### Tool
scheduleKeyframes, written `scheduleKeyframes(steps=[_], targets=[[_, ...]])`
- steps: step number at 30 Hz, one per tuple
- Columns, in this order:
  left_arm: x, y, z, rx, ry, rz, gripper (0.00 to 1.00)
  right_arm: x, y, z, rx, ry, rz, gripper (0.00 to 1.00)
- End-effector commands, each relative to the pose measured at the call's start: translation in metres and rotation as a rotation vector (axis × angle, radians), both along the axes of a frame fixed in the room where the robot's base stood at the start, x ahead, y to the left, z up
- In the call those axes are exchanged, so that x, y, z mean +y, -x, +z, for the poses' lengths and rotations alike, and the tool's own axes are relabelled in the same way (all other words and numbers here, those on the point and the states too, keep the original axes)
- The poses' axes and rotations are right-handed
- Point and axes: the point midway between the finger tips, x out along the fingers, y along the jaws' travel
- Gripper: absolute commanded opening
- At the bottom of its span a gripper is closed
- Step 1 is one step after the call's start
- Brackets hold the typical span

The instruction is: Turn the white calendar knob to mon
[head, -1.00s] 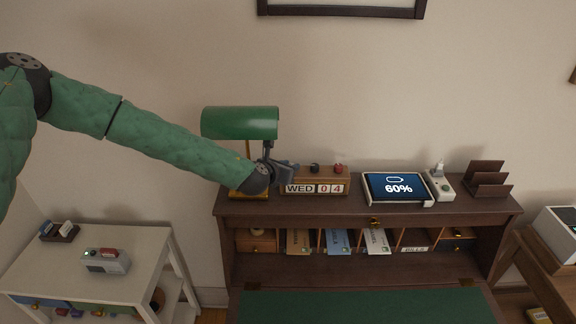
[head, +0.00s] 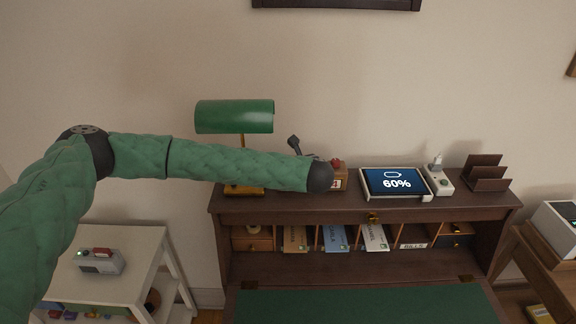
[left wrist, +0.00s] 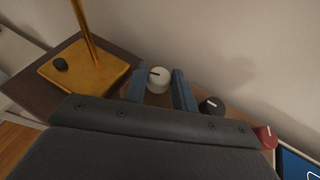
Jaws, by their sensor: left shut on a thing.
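The white knob (left wrist: 158,75) shows in the left wrist view, round with a dark pointer mark on top. My left gripper (left wrist: 160,87) has one blue-grey finger on each side of it and is shut on it. In the head view the wooden calendar (head: 342,172) stands on the desk's top shelf, mostly hidden behind my left arm. Its day word is covered, so I cannot read it. The black knob (left wrist: 211,106) and red knob (left wrist: 265,136) sit to the right of the white one. My right gripper is not in view.
A green lamp (head: 235,116) with a brass base (left wrist: 85,75) stands just left of the calendar. A tablet (head: 396,183) reading 60% and a white charger (head: 438,181) are to the right. A letter rack (head: 486,173) stands at the shelf's right end.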

Motion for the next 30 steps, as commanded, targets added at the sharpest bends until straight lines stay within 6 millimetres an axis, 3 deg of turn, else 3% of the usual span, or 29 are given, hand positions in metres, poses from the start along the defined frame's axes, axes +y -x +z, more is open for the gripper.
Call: scheduleKeyframes(steps=[13,29,30], targets=[[-0.002,-0.003,0.002,-0.006,0.0,0.207,0.04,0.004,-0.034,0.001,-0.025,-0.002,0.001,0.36],[-0.002,-0.004,0.004,-0.007,0.001,0.228,0.04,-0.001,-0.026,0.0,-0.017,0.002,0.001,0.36],[-0.002,-0.004,0.004,-0.007,0.001,0.228,0.31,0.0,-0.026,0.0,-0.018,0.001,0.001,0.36]])
